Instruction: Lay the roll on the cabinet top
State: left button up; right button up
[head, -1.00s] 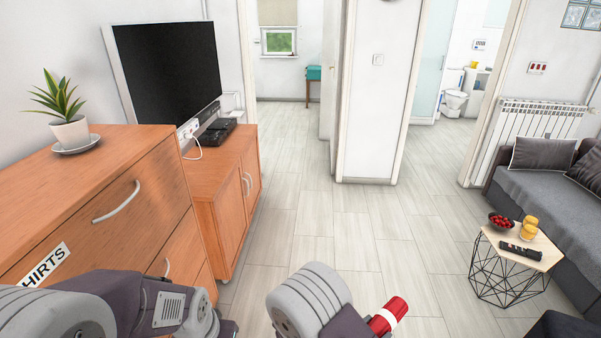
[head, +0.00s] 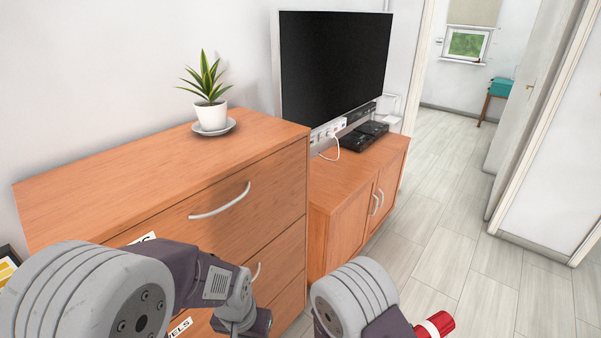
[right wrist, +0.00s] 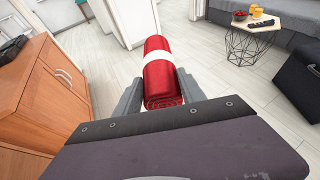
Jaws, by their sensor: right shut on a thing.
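A red roll with a white band (right wrist: 158,88) is held lengthwise between the two grey fingers of my right gripper (right wrist: 160,84) in the right wrist view. In the head view the red roll (head: 440,322) shows at the bottom edge, out over the floor and right of the furniture. Two wooden tops are in view: the taller drawer chest (head: 130,180) and the lower two-door cabinet (head: 335,185) beyond it. My left gripper (head: 252,322) shows only in part, low in front of the chest; its fingers are hidden.
A potted plant on a saucer (head: 211,112) stands at the back of the chest top; the rest is bare. A television (head: 335,65), a black box (head: 362,136) and a power strip occupy the low cabinet's back; its near end is clear. Open floor (head: 450,230) lies right.

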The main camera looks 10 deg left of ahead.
aim_at(327, 190)
jog(key=i+l+u, duration=0.8)
jog(key=u, duration=0.15)
jog(key=i+l+u, duration=0.3)
jog(key=l, duration=0.2)
jog(key=l+u, duration=0.3)
jog(key=l, duration=0.15)
jog(key=i+l+u, duration=0.1)
jog(key=l+u, duration=0.2)
jog(key=l, duration=0.2)
jog(key=l+u, duration=0.35)
jog(key=l, duration=0.15)
jog(key=l+u, duration=0.3)
jog(key=l, duration=0.2)
